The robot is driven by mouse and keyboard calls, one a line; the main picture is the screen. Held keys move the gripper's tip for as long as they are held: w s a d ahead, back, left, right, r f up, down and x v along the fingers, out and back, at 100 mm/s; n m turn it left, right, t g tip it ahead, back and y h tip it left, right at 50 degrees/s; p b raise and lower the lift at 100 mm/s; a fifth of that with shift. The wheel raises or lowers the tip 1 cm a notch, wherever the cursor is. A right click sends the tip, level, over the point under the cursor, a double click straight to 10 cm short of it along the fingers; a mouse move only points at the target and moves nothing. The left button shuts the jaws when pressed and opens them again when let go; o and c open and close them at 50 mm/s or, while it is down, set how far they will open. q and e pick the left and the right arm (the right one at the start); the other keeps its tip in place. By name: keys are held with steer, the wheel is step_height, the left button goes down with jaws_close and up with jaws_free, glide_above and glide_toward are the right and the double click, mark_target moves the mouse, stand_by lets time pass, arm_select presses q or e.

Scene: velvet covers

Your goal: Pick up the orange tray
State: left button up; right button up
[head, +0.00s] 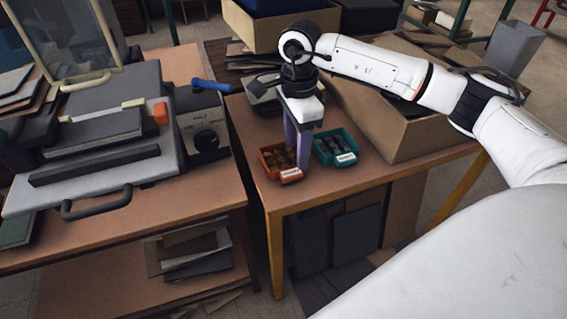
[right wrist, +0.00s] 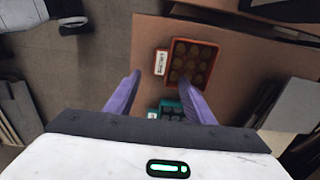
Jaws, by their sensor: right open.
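The orange tray (head: 268,168) sits near the front edge of the right-hand table and holds several round brownish items, with a white label on its front. It also shows in the right wrist view (right wrist: 213,68), beyond the fingertips. My right gripper (head: 297,146) points down over the table beside the orange tray, its purple fingers spread. The fingers hide part of the orange tray's right side in the head view. My left gripper is not in view.
A teal tray (head: 322,153) with dark items stands close to the right of the orange tray. A large cardboard box (head: 410,135) stands behind it. A neighbouring table (head: 205,190) on the left bears a press-like machine and a box with a dial (head: 207,140).

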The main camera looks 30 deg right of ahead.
mark_target(293, 171)
steer(key=shift+f, duration=0.9)
steer(key=shift+w+a+f, duration=0.1)
steer(key=shift+a+f, duration=0.05)
steer(key=shift+f, duration=1.2)
steer(key=shift+a+f, duration=0.1)
steer(key=shift+f, duration=1.2)
jaws_close()
step_height(293, 171, up, 10)
arm_select(q)
steer(key=p, duration=0.1)
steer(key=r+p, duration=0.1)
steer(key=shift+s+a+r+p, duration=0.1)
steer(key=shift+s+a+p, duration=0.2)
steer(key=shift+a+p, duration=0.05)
arm_select(e)
steer(key=s+a+r+n, duration=0.4)
steer(key=s+a+n, duration=0.6)
steer(key=n, duration=1)
steer(key=shift+s+a+r+n, duration=0.2)
steer(key=shift+s+a+n, duration=0.1)
steer(key=shift+s, duration=0.4)
